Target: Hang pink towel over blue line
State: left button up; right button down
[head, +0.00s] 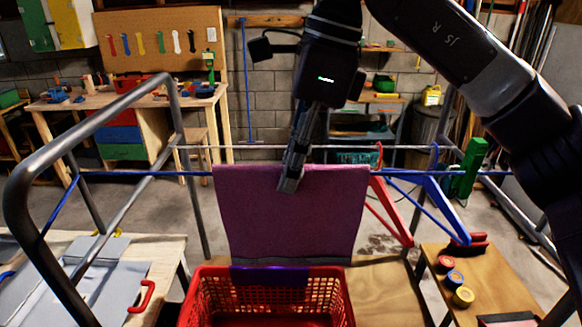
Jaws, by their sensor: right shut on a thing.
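The pink towel (255,215), magenta in this light, is spread out flat and upright in the middle of the drying frame. Its top edge is level with the blue line (195,173), which passes out of sight behind or under the towel. I cannot tell whether a part of the towel hangs down on the far side. My right gripper (289,184) reaches down from above and is shut on the towel near the middle of its top edge. My left gripper is not in view.
A red hanger (395,218) and a blue hanger (444,205) hang just right of the towel. A green clip (470,165) is farther right. A red basket (195,300) stands below the towel. Grey metal bars (100,115) frame the left. Small round tins (455,278) stand on the right table.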

jog(key=c, duration=1.9)
grip_release()
jog(key=shift+c, duration=0.2)
jog(key=shift+r, duration=0.1)
